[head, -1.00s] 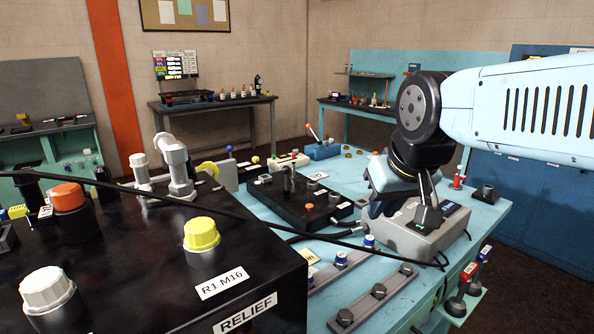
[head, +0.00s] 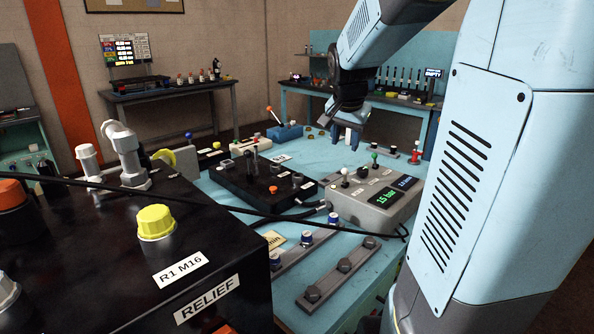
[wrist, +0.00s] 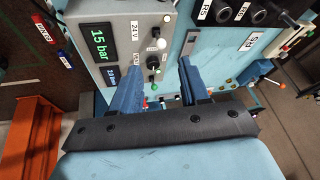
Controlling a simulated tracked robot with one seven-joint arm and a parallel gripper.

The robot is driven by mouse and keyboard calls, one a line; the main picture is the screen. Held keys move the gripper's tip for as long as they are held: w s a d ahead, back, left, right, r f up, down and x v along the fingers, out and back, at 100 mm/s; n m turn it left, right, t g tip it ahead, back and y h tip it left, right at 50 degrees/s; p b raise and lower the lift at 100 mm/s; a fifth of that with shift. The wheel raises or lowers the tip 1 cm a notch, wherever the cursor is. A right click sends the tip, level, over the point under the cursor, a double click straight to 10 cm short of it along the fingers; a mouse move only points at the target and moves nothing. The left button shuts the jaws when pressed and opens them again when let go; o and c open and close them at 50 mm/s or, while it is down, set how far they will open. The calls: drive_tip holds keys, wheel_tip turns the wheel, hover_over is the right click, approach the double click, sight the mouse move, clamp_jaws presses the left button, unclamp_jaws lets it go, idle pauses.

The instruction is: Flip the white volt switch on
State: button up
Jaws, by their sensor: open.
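A grey control box (head: 375,210) stands on the blue bench and has a lit green display reading 15 bar. On its top are a white-tipped switch (head: 345,174), a white knob (head: 363,172) and a green-tipped lever (head: 374,159). In the wrist view a 24V label (wrist: 135,31) lies beside a white knob (wrist: 162,43), with another white tip (wrist: 167,18) above and a green knob (wrist: 153,63) below. I cannot tell which is the volt switch's tip. My gripper (head: 349,138) is open and empty, apart from the box; its blue fingers (wrist: 158,68) show in the wrist view.
A black block marked RELIEF (head: 200,270) with a yellow cap (head: 156,222) fills the front left. A black hose (head: 240,205) crosses in front of the box. A black valve block (head: 262,185) stands left of it, and a bolted rail (head: 340,272) lies in front.

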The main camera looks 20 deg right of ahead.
sight(345, 169)
drive_tip(key=shift+m, duration=0.3)
drive_tip(key=x, duration=1)
drive_tip(key=w+d+x, duration=0.1)
drive_tip(key=x, duration=0.4)
drive_tip(key=shift+r, duration=0.25)
clamp_jaws()
